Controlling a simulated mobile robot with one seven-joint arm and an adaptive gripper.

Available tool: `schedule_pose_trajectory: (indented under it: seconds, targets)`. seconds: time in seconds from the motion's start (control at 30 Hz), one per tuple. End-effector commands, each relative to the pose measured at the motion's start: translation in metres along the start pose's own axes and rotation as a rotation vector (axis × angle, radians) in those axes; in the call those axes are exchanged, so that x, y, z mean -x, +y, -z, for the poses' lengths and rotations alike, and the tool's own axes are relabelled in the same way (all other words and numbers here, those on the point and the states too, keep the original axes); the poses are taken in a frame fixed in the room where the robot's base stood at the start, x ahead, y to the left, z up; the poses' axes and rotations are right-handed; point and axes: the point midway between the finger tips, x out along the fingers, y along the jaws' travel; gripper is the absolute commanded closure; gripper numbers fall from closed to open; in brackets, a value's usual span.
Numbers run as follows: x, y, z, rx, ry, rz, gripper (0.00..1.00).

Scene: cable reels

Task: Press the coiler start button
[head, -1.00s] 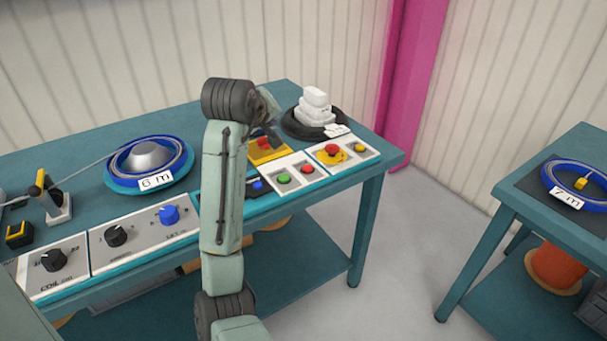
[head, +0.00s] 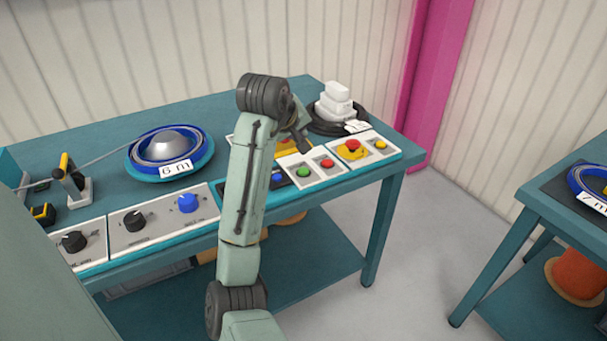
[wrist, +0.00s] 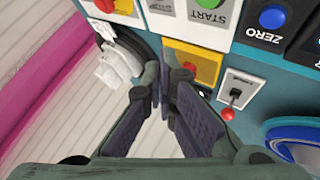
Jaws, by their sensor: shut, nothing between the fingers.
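The green start button (head: 303,172) sits on a white panel at the front edge of the teal bench, left of a red button (head: 327,163). In the wrist view the green button (wrist: 208,4) is at the top edge, partly cut off, above the word START. My gripper (head: 303,143) is behind and above the green button, apart from it. In the wrist view my gripper (wrist: 168,78) is shut and empty, with its fingertips beside a yellow plate (wrist: 208,62) bearing a red part, short of the START panel.
A blue ZERO button (wrist: 272,17) is beside START. A red-tipped lever (wrist: 228,113) stands near the fingers. A red button on yellow (head: 352,147) is farther right. White blocks (head: 337,103) on a black coil stand behind. A blue reel (head: 170,147) is left.

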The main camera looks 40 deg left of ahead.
Motion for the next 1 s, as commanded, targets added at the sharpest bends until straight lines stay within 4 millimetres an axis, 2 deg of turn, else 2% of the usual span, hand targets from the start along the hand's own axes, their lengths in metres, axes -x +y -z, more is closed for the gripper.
schedule_pose_trajectory:
  seconds: [0.1,0.4,1.0]
  targets:
    - [-0.016,-0.012,-0.012,0.0,0.0,0.0,1.0]
    - [-0.042,-0.03,-0.031,0.001,-0.001,-0.001,1.0]
    - [-0.047,-0.034,-0.034,0.0,0.0,0.0,1.0]
